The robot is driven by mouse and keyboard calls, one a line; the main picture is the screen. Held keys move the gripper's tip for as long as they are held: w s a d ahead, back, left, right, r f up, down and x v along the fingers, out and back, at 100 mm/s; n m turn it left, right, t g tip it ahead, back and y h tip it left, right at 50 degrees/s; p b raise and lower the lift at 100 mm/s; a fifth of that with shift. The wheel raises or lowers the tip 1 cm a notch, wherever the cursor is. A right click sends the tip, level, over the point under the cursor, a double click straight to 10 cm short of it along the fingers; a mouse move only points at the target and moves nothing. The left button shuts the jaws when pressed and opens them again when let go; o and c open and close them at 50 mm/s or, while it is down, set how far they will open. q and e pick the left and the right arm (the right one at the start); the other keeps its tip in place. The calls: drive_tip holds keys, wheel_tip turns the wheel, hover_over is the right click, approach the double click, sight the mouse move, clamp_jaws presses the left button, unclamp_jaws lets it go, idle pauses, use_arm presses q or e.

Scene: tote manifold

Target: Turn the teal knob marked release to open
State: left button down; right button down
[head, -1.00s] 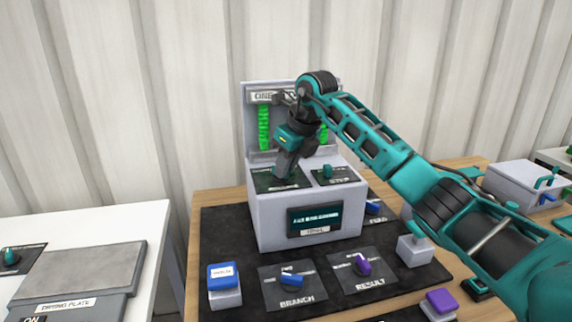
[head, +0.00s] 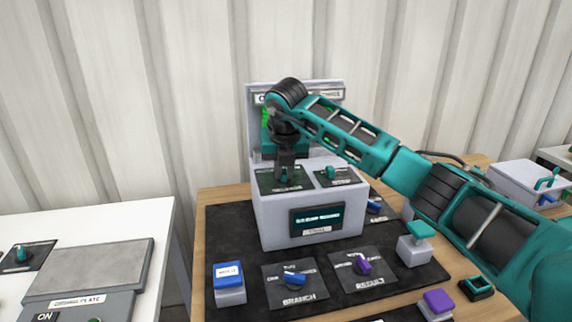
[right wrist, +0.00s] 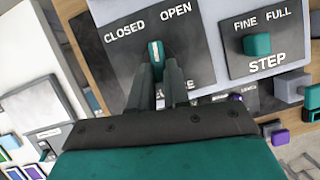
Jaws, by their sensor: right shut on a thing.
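The teal knob marked release shows in the right wrist view (right wrist: 156,52), with a white line on its top, on a dark plate lettered CLOSED and OPEN. Its line points up between the two words. My right gripper (head: 285,177) comes down onto it from above and is shut on it; the fingers also show in the right wrist view (right wrist: 158,80). The fingers cover most of the knob in the head view and hide part of the lower lettering. My left gripper is not in view.
A teal step knob (head: 330,172) sits just right of the gripper on the same grey box (head: 272,225). In front are a blue branch knob (head: 294,279), a purple result knob (head: 363,265) and a blue-topped button block (head: 229,275). A white table (head: 110,215) stands left.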

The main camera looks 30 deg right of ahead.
drive_tip(key=m, duration=0.1)
drive_tip(key=m+h, duration=0.1)
drive_tip(key=m, duration=0.1)
drive_tip(key=m+g, duration=0.1)
drive_tip(key=m, duration=0.1)
drive_tip(key=shift+w+a+h, duration=0.25)
drive_tip(key=shift+a+h, duration=0.05)
drive_tip(key=shift+a, duration=0.05)
drive_tip(key=shift+m, duration=0.3)
drive_tip(key=c, duration=1.1)
unclamp_jaws()
drive_tip(key=shift+a+r, duration=0.15)
drive_tip(key=shift+r, duration=0.35)
drive_tip(key=v, duration=1.2)
drive_tip(key=shift+f, duration=0.15)
